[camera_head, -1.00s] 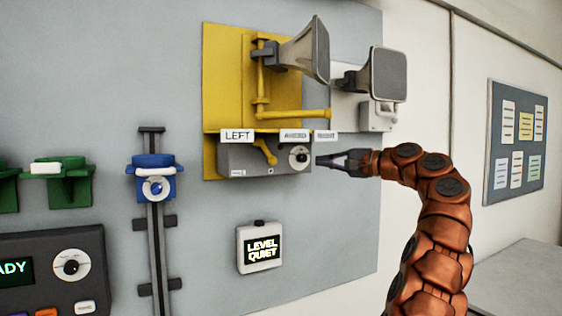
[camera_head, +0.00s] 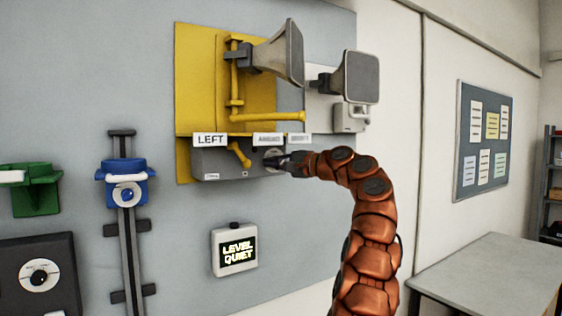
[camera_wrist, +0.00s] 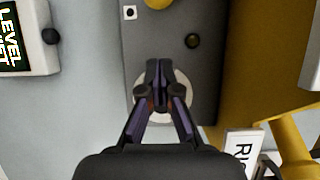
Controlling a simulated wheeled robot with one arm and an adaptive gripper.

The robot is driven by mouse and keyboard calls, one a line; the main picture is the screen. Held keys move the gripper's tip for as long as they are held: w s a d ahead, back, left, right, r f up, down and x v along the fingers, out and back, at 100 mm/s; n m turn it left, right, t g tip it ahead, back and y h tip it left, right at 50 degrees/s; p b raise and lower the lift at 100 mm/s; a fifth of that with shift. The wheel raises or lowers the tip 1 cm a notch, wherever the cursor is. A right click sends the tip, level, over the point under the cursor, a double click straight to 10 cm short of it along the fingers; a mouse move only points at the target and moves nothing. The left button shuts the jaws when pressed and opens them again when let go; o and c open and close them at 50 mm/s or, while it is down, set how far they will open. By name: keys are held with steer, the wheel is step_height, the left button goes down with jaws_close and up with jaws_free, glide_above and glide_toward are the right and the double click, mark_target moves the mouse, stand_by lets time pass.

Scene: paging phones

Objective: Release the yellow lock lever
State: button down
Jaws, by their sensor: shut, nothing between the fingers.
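The short yellow lever (camera_head: 239,153) hangs tilted on the front of the grey box (camera_head: 210,163), under the LEFT label (camera_head: 210,139). I take it as the lock lever. In the wrist view a yellow round piece (camera_wrist: 158,3) at the top edge may be part of it. My gripper (camera_head: 279,160) is right of this lever, apart from it, in front of the box's white round dial (camera_wrist: 163,117). Its fingers (camera_wrist: 158,65) are shut with nothing between them and hide part of the dial. I cannot tell whether they touch it.
A yellow backing plate (camera_head: 197,75) carries a long yellow rod (camera_head: 270,116) above the box, and two horn speakers (camera_head: 361,77) jut out there. The LEVEL QUIET display (camera_head: 234,250) is below. A blue slider (camera_head: 126,185) is at left, a table (camera_head: 490,275) at right.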

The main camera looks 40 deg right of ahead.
mark_target(239, 155)
steer(key=shift+w+a+f+b, duration=0.15)
steer(key=shift+w+a+b, duration=0.05)
steer(key=shift+a+b, duration=0.25)
steer(key=shift+s+a+b, duration=0.25)
steer(key=shift+a+b, duration=0.3)
steer(key=shift+a, duration=0.15)
steer(key=shift+a+b, duration=0.55)
steer(key=shift+a, duration=0.4)
steer(key=shift+s+a+r, duration=0.15)
steer(key=shift+s+r, duration=0.05)
steer(key=shift+w+a+f, duration=0.1)
steer(key=shift+w, duration=0.05)
